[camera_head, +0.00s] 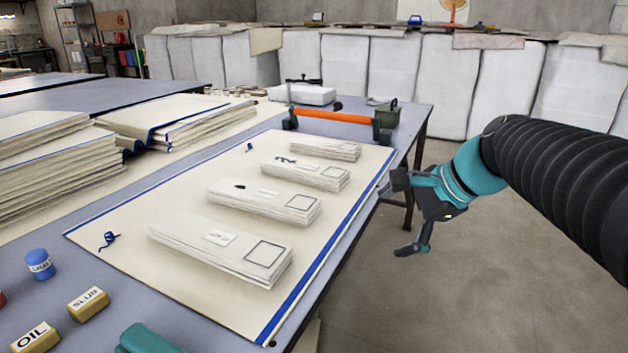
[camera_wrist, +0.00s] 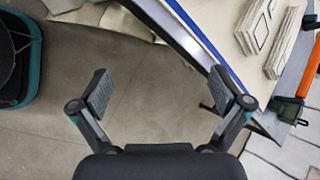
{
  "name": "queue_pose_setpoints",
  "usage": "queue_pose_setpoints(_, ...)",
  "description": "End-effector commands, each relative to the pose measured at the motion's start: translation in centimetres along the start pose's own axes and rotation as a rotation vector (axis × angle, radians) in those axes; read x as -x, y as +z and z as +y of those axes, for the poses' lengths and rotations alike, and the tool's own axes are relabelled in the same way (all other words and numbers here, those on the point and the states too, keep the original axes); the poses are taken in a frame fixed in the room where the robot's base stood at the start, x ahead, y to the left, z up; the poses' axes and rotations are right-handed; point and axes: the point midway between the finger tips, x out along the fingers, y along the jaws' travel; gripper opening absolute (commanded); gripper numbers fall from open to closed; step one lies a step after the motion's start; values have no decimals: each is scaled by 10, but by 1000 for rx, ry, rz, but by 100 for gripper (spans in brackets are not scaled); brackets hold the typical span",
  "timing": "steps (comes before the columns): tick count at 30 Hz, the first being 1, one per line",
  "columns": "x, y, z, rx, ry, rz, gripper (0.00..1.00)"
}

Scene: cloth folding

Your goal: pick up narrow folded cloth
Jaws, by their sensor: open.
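Several narrow folded cloths lie in a row on a cream cloth with blue edges (camera_head: 165,280) on the table. The nearest folded cloth (camera_head: 190,245) is the largest in view and has a label and a black square outline. Behind it are a second folded cloth (camera_head: 250,203), a third (camera_head: 300,175) and a farther one (camera_head: 325,149). My gripper (camera_head: 398,215) is open and empty, beyond the table's right edge and apart from the cloths. In the wrist view my gripper (camera_wrist: 160,95) has its fingers spread over bare floor, with folded cloths (camera_wrist: 288,42) at upper right.
Yellow blocks (camera_head: 88,304) and a blue cylinder (camera_head: 40,264) sit at the near left. Thick cloth stacks (camera_head: 50,165) lie at left. Floor right of the table is clear.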

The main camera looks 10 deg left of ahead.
Motion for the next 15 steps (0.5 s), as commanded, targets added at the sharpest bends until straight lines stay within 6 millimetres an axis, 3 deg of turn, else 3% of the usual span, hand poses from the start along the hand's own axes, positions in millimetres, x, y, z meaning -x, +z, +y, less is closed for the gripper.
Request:
queue_pose_setpoints(3, -19, -16, -46, -266, -51, -131, 100)
queue_pose_setpoints(9, -34, -38, -113, -636, -94, -349, 100)
queue_pose_setpoints(15, -38, -53, -148, -827, -98, -483, 100)
